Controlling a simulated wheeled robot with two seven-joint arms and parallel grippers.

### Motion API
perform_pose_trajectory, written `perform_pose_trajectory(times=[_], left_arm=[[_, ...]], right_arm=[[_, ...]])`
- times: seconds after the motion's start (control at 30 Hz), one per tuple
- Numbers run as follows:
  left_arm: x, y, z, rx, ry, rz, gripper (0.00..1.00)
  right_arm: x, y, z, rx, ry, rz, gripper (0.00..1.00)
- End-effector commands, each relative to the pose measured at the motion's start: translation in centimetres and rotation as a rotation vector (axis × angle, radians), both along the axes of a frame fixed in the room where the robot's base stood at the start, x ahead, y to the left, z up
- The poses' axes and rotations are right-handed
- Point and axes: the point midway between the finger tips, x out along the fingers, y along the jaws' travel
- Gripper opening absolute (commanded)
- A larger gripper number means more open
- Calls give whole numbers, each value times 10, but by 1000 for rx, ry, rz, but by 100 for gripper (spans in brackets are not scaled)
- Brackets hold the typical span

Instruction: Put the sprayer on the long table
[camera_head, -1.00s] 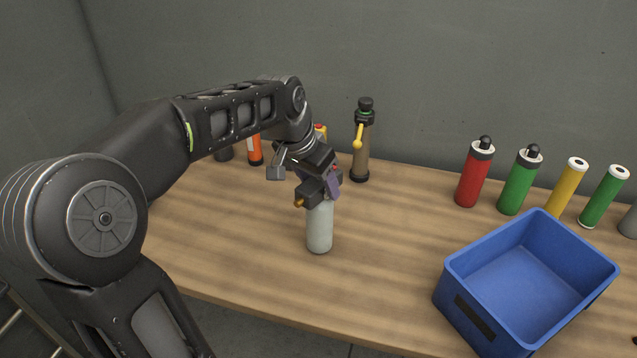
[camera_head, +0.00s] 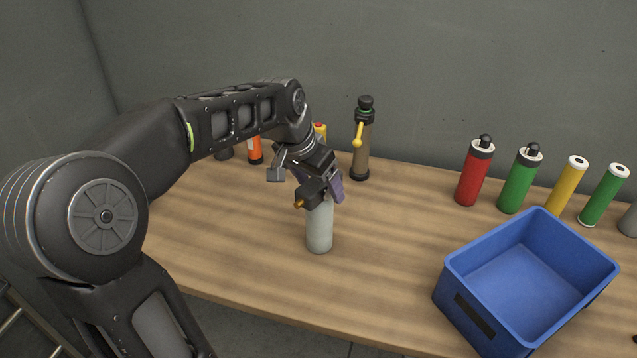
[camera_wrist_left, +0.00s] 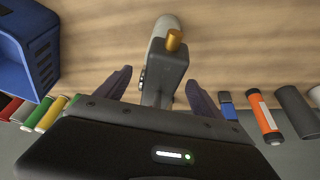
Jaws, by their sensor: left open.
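The sprayer (camera_head: 319,230) is a pale grey bottle with a dark head and a small orange nozzle. It stands upright on the wooden table (camera_head: 240,250). My left gripper (camera_head: 322,190) is at the sprayer's head, its fingers spread. In the left wrist view the sprayer's dark head (camera_wrist_left: 165,72) lies between the two open fingers of the left gripper (camera_wrist_left: 158,88), with visible gaps on both sides. The gripper hides part of the head in the head view. My right gripper is not in view.
A blue crate (camera_head: 470,318) stands at the table's right. Red, green and yellow cylinders (camera_head: 475,178) stand behind it. A brown bottle with a yellow lever (camera_head: 362,150) and an orange cylinder (camera_head: 255,150) stand at the back. The table between sprayer and crate is clear.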

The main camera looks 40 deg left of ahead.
Motion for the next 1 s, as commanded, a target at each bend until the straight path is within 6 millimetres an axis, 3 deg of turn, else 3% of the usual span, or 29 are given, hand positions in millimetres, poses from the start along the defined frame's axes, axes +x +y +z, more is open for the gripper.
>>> perform_pose_trajectory(times=[0.27,0.7,1.0], left_arm=[[-9,1,26,2,-5,1,77],[-41,4,103,1,-2,-1,77],[-46,4,114,0,0,0,77]], right_arm=[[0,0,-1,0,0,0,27],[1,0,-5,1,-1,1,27],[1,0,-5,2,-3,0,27]])
